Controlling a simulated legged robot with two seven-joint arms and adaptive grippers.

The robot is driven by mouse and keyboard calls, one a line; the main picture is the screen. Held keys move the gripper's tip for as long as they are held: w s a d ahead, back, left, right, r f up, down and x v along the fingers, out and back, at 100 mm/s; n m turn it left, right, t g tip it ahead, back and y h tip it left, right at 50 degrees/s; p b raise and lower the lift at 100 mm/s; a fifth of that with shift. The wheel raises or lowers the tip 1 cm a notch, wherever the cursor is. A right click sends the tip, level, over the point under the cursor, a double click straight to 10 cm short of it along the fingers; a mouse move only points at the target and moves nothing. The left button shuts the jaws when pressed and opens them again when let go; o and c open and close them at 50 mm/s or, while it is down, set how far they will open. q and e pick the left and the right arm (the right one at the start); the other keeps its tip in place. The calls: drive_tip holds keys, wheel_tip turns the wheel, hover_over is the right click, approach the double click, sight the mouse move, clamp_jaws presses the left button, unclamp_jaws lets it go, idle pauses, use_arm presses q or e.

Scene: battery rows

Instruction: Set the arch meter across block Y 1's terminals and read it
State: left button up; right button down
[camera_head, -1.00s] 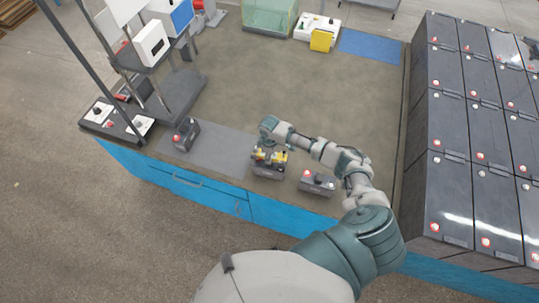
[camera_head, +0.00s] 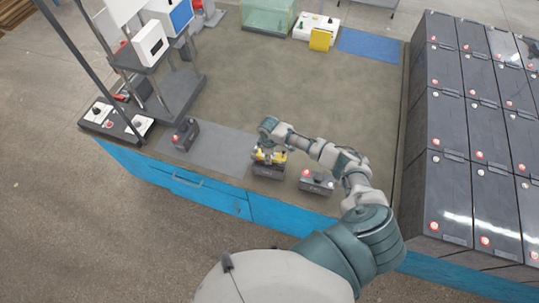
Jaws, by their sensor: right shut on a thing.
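My right gripper (camera_head: 269,148) is shut on the yellow arch meter (camera_head: 277,157), low over a small dark block (camera_head: 268,171) at the bench's front edge. The meter sits at the top of this block; whether it touches the terminals is too small to tell. A second small dark block (camera_head: 317,183) with a red terminal stands just right of it. I cannot read any block label or meter display. My left gripper is out of view.
Rows of tall dark batteries (camera_head: 449,190) stand on the right. A rack with a white box (camera_head: 151,40) stands at the left. A glass tank (camera_head: 268,17) and a yellow block (camera_head: 320,39) are at the back. The bench middle (camera_head: 300,85) is clear.

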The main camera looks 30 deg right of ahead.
drive_tip(key=shift+f+b, duration=0.35)
drive_tip(key=shift+f, duration=0.35)
drive_tip(key=c, duration=0.6)
unclamp_jaws()
wheel_tip(320, 180, up, 12)
